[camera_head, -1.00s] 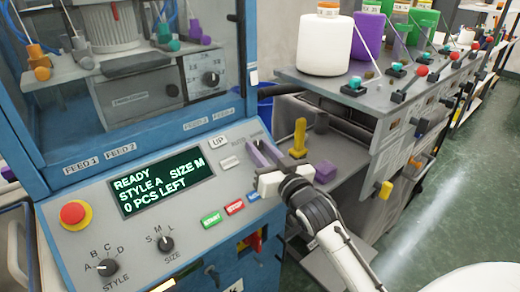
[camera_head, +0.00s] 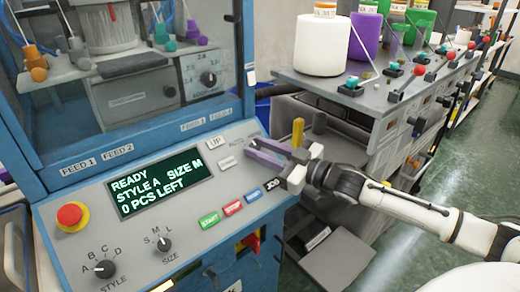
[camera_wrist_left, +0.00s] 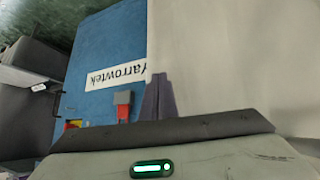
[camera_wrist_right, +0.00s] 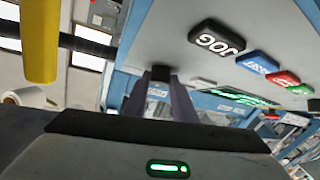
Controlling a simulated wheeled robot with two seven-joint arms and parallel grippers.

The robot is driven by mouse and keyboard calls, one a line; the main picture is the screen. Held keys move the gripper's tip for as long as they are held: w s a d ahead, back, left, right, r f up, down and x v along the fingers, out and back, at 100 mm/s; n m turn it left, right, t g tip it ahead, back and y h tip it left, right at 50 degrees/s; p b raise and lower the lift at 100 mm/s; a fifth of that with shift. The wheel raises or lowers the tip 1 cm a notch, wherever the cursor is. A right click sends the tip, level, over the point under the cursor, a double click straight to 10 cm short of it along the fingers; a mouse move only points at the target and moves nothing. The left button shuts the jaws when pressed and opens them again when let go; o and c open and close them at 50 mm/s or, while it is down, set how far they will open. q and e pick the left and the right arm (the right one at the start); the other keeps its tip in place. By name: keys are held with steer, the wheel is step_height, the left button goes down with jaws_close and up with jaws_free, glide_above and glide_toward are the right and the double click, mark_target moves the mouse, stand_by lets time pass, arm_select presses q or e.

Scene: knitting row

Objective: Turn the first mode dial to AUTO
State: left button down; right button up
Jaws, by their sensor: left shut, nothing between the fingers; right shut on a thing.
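My right gripper (camera_head: 256,150) is at the upper right of the blue machine's control panel, beside the AUTO lettering (camera_head: 237,139). Its purple-grey fingers cover the mode dial in the head view. In the right wrist view the fingers are shut on a small dark knob, the mode dial (camera_wrist_right: 160,74), against the grey panel. The dial's pointer is hidden, so I cannot tell its setting. My left gripper (camera_wrist_left: 157,88) shows only in the left wrist view, shut and empty, in front of a blue and pale panel with a Yarrowtek label (camera_wrist_left: 116,73).
The display (camera_head: 160,182) reads READY, STYLE A, SIZE M, 0 PCS LEFT. A red stop button (camera_head: 70,214), a style dial (camera_head: 104,268), a size dial (camera_head: 164,243) and START (camera_head: 209,219) share the panel. A yellow handle (camera_head: 298,131) stands close behind my right gripper.

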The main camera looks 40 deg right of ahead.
stand_by(0.5)
steer(key=o, duration=0.8)
steer(key=shift+c, duration=0.2)
steer(key=shift+s, duration=0.1)
steer(key=v, duration=1)
steer(key=shift+d, duration=0.1)
